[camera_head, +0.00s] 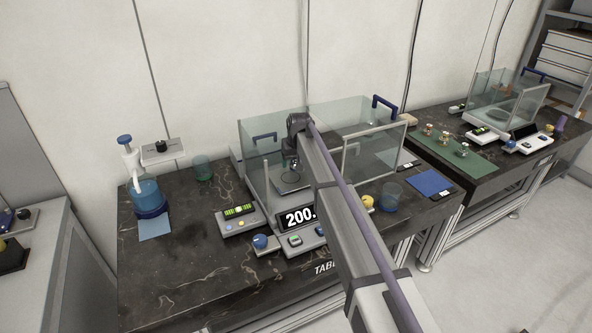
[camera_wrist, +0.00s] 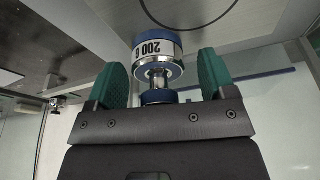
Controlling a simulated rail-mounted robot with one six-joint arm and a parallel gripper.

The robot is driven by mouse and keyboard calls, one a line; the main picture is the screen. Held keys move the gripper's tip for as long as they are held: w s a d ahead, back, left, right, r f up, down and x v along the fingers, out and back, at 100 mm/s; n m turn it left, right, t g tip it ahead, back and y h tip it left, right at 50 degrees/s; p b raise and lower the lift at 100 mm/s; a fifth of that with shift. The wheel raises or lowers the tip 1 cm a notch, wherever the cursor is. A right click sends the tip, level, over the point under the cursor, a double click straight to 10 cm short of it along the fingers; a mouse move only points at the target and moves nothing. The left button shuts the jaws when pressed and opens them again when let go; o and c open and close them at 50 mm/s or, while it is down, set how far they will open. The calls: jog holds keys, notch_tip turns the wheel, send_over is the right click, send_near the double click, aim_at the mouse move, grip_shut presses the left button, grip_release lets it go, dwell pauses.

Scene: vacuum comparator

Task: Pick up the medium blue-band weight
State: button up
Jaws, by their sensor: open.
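In the head view my gripper (camera_head: 293,162) is inside the glass chamber (camera_head: 258,185), above the pan (camera_head: 292,182); the weight is not clearly visible there. The balance display (camera_head: 299,217) reads 200.
Several small weights (camera_head: 443,137) stand on a green mat (camera_head: 478,164) on the right table.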

jog(key=shift+r, duration=0.1)
jog(key=c, duration=1.2)
